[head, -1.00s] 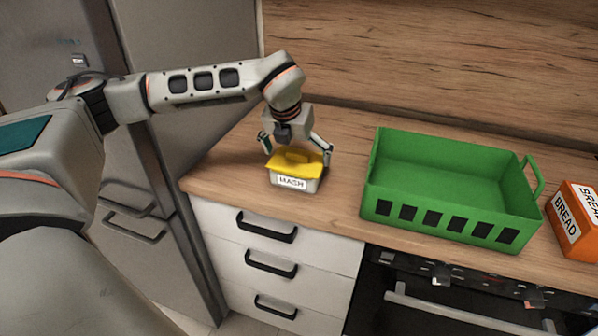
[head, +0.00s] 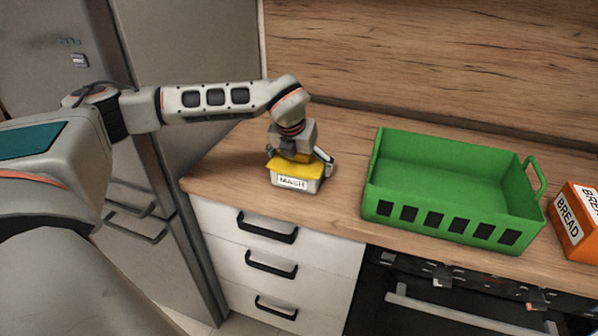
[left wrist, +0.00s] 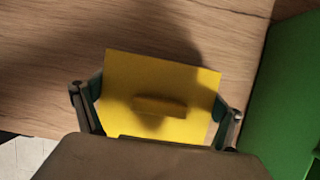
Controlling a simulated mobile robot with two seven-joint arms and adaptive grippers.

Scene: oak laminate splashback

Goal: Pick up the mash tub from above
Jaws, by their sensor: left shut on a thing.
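The mash tub (head: 292,182) is a white tub with a yellow lid and a "MASH" label. It stands on the wooden counter near its front left edge. My left gripper (head: 299,164) is over it from above, with fingers at both sides of the tub, shut on it. In the left wrist view the yellow lid (left wrist: 160,80) with its raised handle lies between the two fingers (left wrist: 155,108). The tub's walls are hidden there. My right gripper is in neither view.
A green crate (head: 450,212) stands on the counter (head: 345,150) right of the tub, with a strip of bare counter between. An orange bread box (head: 572,222) is at the far right. A fridge (head: 195,70) stands left, and the wooden splashback (head: 430,50) rises behind.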

